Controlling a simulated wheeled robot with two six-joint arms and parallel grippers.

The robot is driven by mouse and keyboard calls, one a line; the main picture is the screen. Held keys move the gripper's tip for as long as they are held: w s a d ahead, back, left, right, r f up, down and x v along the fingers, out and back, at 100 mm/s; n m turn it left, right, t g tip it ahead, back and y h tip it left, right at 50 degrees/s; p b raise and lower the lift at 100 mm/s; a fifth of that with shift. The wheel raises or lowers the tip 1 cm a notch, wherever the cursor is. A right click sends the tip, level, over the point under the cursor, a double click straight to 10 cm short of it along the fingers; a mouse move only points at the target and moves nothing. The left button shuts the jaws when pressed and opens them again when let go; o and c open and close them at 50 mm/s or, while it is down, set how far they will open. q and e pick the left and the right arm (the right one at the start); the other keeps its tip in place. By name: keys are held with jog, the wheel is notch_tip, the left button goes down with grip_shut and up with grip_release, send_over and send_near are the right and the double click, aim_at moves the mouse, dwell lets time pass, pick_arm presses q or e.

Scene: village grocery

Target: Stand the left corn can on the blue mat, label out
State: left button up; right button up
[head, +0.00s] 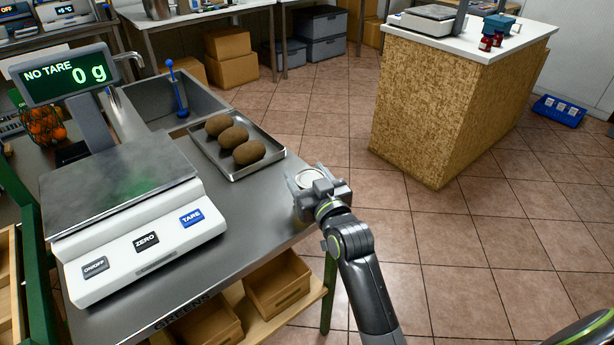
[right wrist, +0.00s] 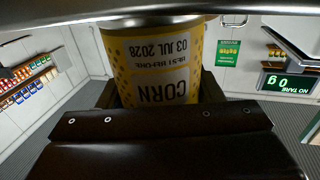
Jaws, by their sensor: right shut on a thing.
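My right gripper (head: 311,187) is shut on a corn can, out in front of the steel counter's right edge. The can's round pale metal end (head: 311,176) faces up between the fingers in the head view. In the right wrist view the can (right wrist: 160,70) is yellow, with CORN and a date of 03 JUL 2028 printed on it; the lettering appears upside down there. The dark gripper body hides part of the can. I cannot make out a blue mat or a second corn can in either view. My left gripper is not in view.
A scale (head: 145,238) reading 0 g and a metal tray (head: 273,153) with several brown items stand on the steel counter (head: 225,262). Tiled floor (head: 440,240) lies open between.

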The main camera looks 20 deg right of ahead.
jog(key=shift+f, duration=0.15)
jog(key=o, duration=1.1)
jog(key=shift+o, duration=0.2)
